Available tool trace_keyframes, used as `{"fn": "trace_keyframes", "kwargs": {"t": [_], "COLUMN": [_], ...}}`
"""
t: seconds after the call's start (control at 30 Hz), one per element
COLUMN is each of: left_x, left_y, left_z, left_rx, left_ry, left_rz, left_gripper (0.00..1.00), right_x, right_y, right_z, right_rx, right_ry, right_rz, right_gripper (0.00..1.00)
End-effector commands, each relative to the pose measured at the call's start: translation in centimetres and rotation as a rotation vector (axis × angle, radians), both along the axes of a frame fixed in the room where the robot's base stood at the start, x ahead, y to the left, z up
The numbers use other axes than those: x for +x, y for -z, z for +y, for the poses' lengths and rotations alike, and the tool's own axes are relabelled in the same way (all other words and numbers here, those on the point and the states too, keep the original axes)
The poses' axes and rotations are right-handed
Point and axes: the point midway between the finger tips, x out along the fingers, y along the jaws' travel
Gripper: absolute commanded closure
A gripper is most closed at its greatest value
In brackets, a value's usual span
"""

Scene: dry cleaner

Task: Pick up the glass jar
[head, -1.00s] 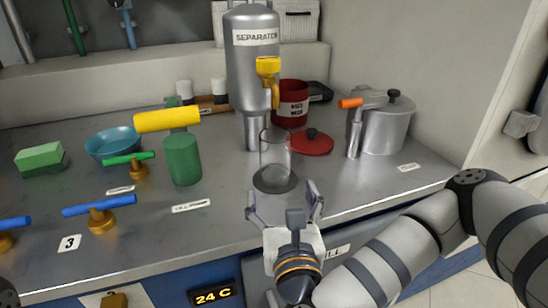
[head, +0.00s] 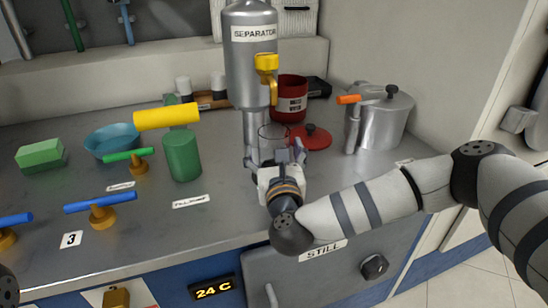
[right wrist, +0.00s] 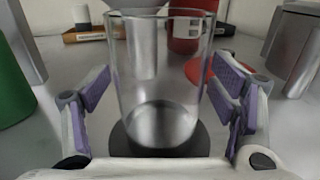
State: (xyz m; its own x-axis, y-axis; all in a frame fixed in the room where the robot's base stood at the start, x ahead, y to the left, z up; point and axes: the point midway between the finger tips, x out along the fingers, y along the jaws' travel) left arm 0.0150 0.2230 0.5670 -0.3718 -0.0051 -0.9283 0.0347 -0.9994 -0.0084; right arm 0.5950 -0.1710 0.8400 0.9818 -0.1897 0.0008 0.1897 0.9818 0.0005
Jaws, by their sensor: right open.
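The glass jar (head: 270,135) is clear and stands upright under the separator's spout on a dark round base. In the head view its lower part is hidden behind my right gripper (head: 276,158). In the right wrist view the jar (right wrist: 160,75) fills the middle, on its dark round base (right wrist: 122,143). Small gaps seem to show between pads and glass, so I cannot tell any contact. My left gripper is not in view.
The metal separator (head: 250,70) with its yellow tap (head: 267,72) stands right over the jar. A red lid (head: 311,137), red canister (head: 290,105) and metal pot (head: 385,118) are to the right. A green cylinder (head: 183,156) stands left.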

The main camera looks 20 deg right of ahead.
Motion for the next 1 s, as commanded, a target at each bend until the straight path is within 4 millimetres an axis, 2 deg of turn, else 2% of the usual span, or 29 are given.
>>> {"fn": "trace_keyframes", "kwargs": {"t": [0.03,0.27,0.3,0.67,1.0], "left_x": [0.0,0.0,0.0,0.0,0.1], "left_y": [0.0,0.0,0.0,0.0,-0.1], "left_z": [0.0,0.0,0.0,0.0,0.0], "left_rx": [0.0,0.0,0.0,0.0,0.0], "left_ry": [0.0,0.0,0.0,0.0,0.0], "left_rz": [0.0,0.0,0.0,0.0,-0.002], "left_gripper": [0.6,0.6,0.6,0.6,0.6], "right_x": [0.0,0.0,0.0,0.0,0.0], "right_y": [0.0,0.0,0.0,-0.4,-3.1], "right_z": [0.0,0.0,0.0,0.0,0.0], "right_rx": [0.0,0.0,0.0,0.0,0.002], "right_ry": [0.0,0.0,0.0,0.0,0.0], "right_rz": [0.0,0.0,0.0,-0.002,-0.002], "right_gripper": [0.28,0.8,0.82,0.82,0.82]}}
